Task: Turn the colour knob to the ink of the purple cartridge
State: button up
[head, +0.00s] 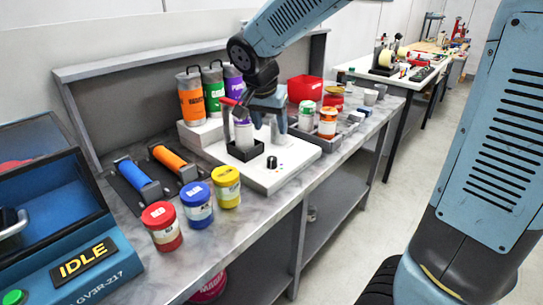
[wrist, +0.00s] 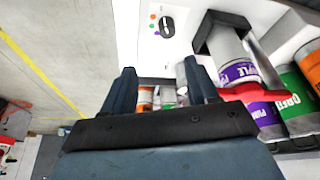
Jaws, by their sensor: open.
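The colour knob (wrist: 167,25) is small and black, on the machine's white base, with orange, green and purple dots on one side of it. It also shows in the head view (head: 271,162). Which dot it points at I cannot tell for sure. A cartridge with a purple label (wrist: 238,72) sits in the black holder (head: 245,153) behind the knob. Another purple cartridge (head: 234,82) stands in the back row beside green (head: 213,88) and orange (head: 190,96) ones. My gripper (wrist: 160,78) is open and empty, above the machine and apart from the knob.
A red part (wrist: 250,91) lies across the cartridges in the wrist view. Red (head: 161,226), blue (head: 197,204) and yellow (head: 227,187) jars stand at the bench's front edge. A grey tray (head: 344,139) with jars is to the right. Blue and orange rollers lie left.

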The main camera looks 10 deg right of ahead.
aim_at(272, 158)
jog(key=x, duration=0.4)
jog(key=a+x, duration=0.1)
jog(key=x, duration=0.9)
jog(key=shift+w+a+f, duration=0.25)
jog(key=shift+w, duration=0.2)
jog(key=c, duration=1)
jog(key=shift+c, duration=0.2)
